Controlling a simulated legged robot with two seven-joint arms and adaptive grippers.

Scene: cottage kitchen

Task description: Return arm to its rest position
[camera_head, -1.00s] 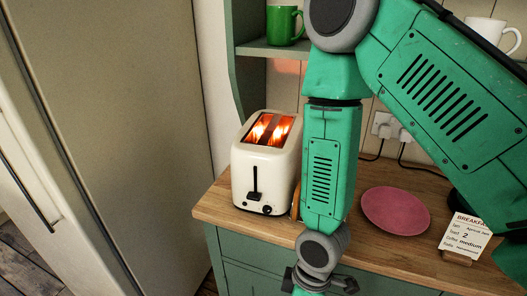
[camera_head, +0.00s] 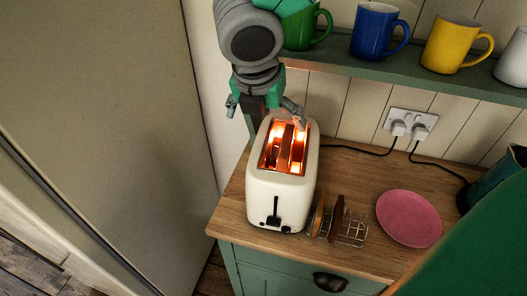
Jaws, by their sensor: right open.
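My right gripper (camera_head: 262,108) is open, fingers spread and pointing down, at the far top end of the white toaster (camera_head: 279,203). I see nothing held in it; whether it touches the toaster I cannot tell. My grey wrist (camera_head: 250,40) is above it at the top of the picture. The toaster stands upright on the worktop, its slots glowing orange and its lever low on the front. My left gripper is not in view.
A wire rack (camera_head: 350,232) with brown toast stands right of the toaster. A pink plate (camera_head: 408,218) lies farther right on the wooden worktop (camera_head: 350,180). Mugs, including a blue mug (camera_head: 378,30) and a yellow mug (camera_head: 455,45), line the shelf above. A fridge (camera_head: 110,110) stands left.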

